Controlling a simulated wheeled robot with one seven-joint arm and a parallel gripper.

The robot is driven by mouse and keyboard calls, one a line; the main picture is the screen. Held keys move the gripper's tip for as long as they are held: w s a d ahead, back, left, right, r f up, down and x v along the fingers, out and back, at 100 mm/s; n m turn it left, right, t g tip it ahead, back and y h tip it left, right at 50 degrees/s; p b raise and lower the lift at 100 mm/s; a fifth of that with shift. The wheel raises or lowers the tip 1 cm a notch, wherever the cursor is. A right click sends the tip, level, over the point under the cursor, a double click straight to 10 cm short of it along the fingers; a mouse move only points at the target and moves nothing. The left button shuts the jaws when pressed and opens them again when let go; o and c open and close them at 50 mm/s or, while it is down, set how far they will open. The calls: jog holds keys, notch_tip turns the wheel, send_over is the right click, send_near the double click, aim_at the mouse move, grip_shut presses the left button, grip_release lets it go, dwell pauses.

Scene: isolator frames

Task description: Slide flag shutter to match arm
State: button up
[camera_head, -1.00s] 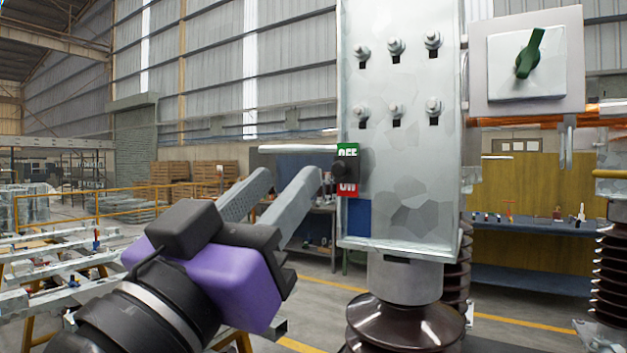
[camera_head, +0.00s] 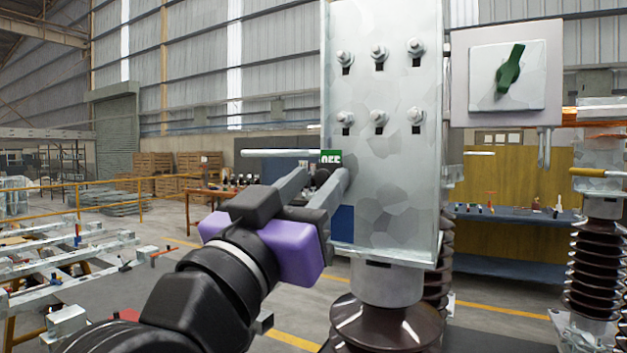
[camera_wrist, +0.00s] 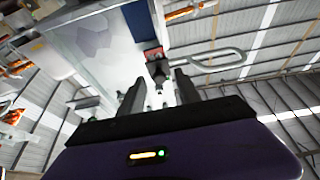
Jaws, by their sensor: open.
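The flag panel is on the lower left edge of the grey metal box. Its green OFF field (camera_head: 331,156) shows at the top, and the red field (camera_wrist: 152,53) shows in the wrist view. The black shutter knob (camera_head: 320,178) sits against the panel; it also shows in the wrist view (camera_wrist: 157,70). My gripper (camera_head: 324,172) is open, its fingers on either side of the knob. In the wrist view, my gripper (camera_wrist: 158,80) has the knob between and just beyond the fingertips; contact cannot be told. A pale horizontal arm (camera_head: 282,153) extends left from the box.
The grey box (camera_head: 385,160) with several bolts stands on a brown insulator (camera_head: 385,320). A panel with a green rotary handle (camera_head: 510,70) is at its right. A blue patch (camera_head: 343,223) lies below the flag. Floor at the left has metal frames (camera_head: 60,260).

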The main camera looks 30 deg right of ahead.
jog(key=shift+c, duration=0.4)
grip_shut()
dwell(0.9)
